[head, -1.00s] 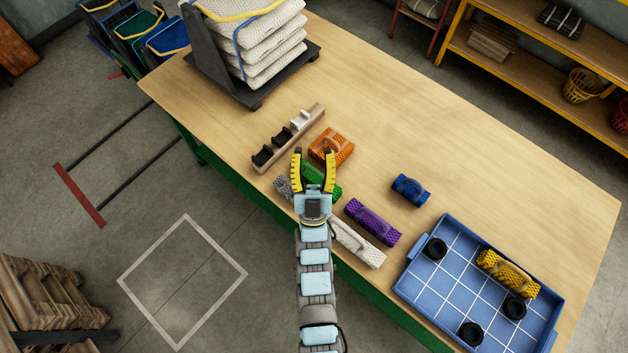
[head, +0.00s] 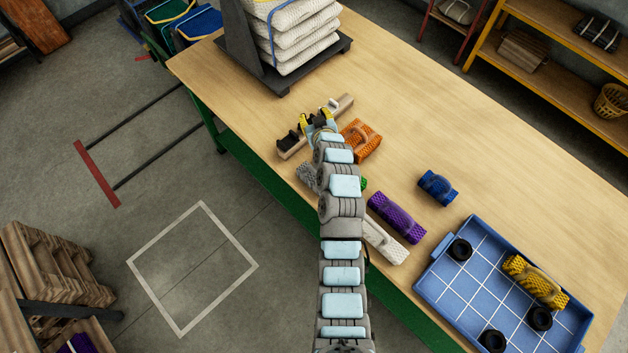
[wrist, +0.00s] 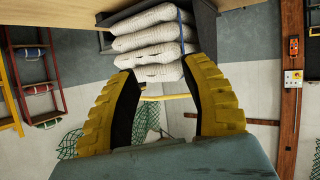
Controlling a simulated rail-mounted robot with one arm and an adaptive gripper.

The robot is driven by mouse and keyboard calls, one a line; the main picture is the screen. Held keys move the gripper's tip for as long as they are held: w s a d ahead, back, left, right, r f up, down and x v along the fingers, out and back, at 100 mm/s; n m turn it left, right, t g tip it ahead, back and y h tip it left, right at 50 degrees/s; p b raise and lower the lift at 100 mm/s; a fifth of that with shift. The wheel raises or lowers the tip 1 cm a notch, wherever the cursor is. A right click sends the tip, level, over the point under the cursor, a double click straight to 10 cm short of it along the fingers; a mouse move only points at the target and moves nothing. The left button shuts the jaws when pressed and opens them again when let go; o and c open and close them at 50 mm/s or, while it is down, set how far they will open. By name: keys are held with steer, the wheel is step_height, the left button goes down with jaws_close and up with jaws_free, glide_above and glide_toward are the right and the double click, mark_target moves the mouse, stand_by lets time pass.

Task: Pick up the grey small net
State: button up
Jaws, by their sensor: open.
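The grey small net (head: 308,174) lies on the table near its front edge, partly hidden behind my arm in the head view. My gripper (head: 316,117) is open and empty, beyond the grey net, close to the wooden rack (head: 292,146) with black and white holders. In the wrist view, the two yellow fingers of my gripper (wrist: 168,95) are spread apart with nothing between them. The grey net is not in the wrist view.
An orange net (head: 361,140), a mostly hidden green net (head: 363,184), a purple net (head: 396,217), a white net (head: 384,243) and a blue net (head: 437,187) lie nearby. A blue tray (head: 447,300) holds a yellow net (head: 534,281) and black rings. Stacked white bundles (head: 301,36) stand at the back.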

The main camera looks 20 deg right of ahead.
steer(key=s+d+f+n+g+y+b, duration=0.1)
steer(key=s+f+n+g+y+b, duration=0.1)
steer(key=s+f+g+y, duration=0.15)
steer(key=n+g+y+b, duration=0.3)
steer(key=g, duration=0.3)
glide_toward(313, 169)
steer(key=shift+h, duration=0.25)
steer(key=x, duration=0.2)
steer(key=b+x, duration=0.1)
steer(key=x, duration=0.1)
steer(key=shift+s+a+f, duration=0.1)
steer(key=shift+s+a, duration=0.05)
steer(key=shift+a, duration=0.3)
steer(key=shift+a+f, duration=0.15)
steer(key=shift+f, duration=0.45)
steer(key=shift+w+f, duration=0.1)
steer(key=shift+w, duration=0.2)
steer(key=shift+p+x, duration=0.3)
steer(key=shift+x, duration=2.15)
steer(key=shift+w, duration=0.1)
